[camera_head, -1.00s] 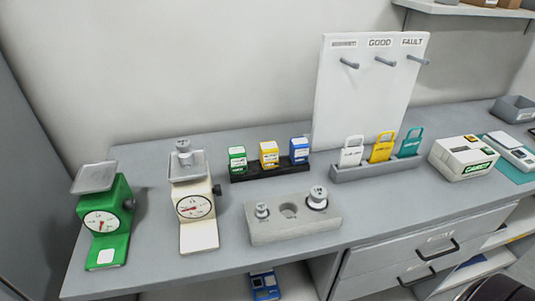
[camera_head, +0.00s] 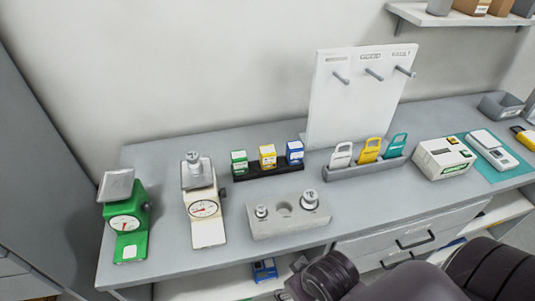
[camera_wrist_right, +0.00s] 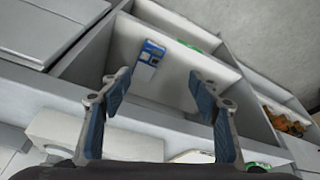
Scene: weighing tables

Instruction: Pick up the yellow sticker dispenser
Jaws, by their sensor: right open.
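The yellow sticker dispenser (camera_head: 267,157) is a small upright box with a white label. It stands in the black rack (camera_head: 268,172) on the table, between a green dispenser (camera_head: 239,162) and a blue one (camera_head: 295,153). My right arm comes in at the bottom of the head view, in front of the table and well short of the rack. My right gripper (camera_wrist_right: 160,80) is open and empty in the right wrist view. That view looks toward shelf space with a blue device in it, and the yellow dispenser is not recognisable there. My left gripper is not in view.
A grey weight block (camera_head: 263,230) stands in front of the rack. A white scale (camera_head: 204,208) and a green scale (camera_head: 125,223) stand to the left. A grey tag holder (camera_head: 345,173) and a white board (camera_head: 340,110) are to the right. A blue device (camera_head: 264,270) lies below.

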